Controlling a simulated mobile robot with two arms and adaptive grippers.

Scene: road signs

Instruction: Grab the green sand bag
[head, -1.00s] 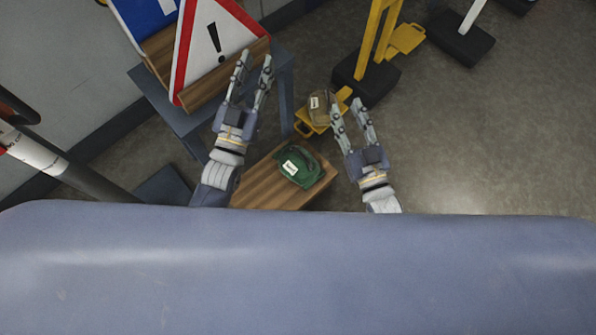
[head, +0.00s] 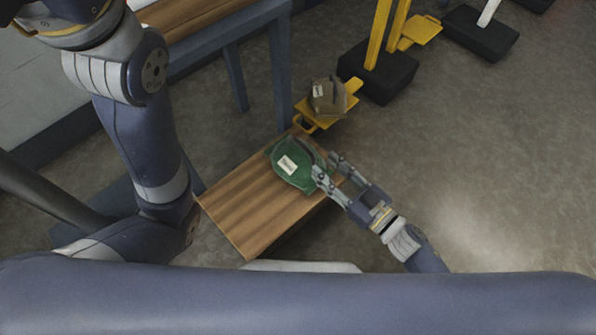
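The green sand bag (head: 290,170), with a white label, lies on the far right part of a wooden board (head: 240,205). My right gripper (head: 327,164) reaches in from the lower right, with its fingertips at the bag's right edge. Its two fingers are apart, and one overlaps the bag in this view. I cannot tell whether it touches the bag. My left arm rises along the left side, and its gripper is out of view.
A brown sand bag (head: 324,98) sits on a yellow stand (head: 310,118) just behind the board. A blue-grey table (head: 232,28) stands at the upper left. Yellow posts on a black base (head: 378,78) stand behind. The floor at right is clear.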

